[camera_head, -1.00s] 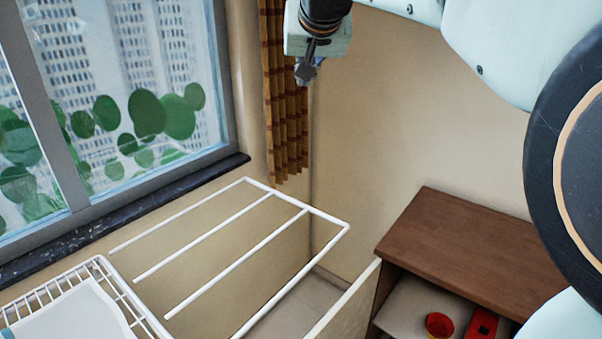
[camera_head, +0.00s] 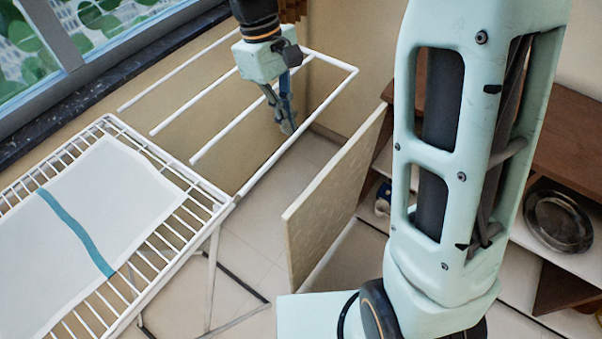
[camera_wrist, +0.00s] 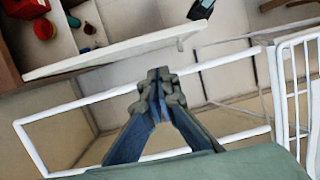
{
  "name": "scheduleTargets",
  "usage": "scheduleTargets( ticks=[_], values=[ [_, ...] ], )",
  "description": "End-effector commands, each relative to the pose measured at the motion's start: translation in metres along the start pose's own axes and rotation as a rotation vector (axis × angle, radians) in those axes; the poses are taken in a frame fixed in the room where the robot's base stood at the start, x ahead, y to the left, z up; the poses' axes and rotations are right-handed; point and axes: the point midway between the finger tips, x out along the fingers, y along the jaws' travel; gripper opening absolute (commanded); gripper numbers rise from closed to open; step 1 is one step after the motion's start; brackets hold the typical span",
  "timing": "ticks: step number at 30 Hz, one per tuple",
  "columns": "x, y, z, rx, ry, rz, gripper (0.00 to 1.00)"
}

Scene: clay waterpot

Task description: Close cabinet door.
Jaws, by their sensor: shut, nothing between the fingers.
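The cabinet door (camera_head: 338,190) is a pale panel that stands swung open, out from the brown cabinet (camera_head: 570,130). In the wrist view the door (camera_wrist: 110,53) shows as a long light strip beside the cabinet's open shelves. My gripper (camera_head: 288,126) points down over the white rack, to the left of the door and apart from it. Its fingertips (camera_wrist: 158,75) are together with nothing between them. My arm hides the middle of the cabinet front.
A white wire drying rack (camera_head: 190,215) with a white and teal cloth (camera_head: 85,225) stands at left, its bars reaching under my gripper. A window sill (camera_head: 90,90) runs behind. A dark round dish (camera_head: 558,222) sits on a shelf. Floor is clear between rack and door.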

Motion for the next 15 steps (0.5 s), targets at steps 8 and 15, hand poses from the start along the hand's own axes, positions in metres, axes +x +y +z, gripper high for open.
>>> scheduleTargets(
  ticks=[8,15],
  values=[
    [0.064,0.0,0.001,0.001,-0.003,-0.001,0.0],
    [0.117,0.0,0.0,0.001,-0.002,-0.001,0.0]
  ],
)
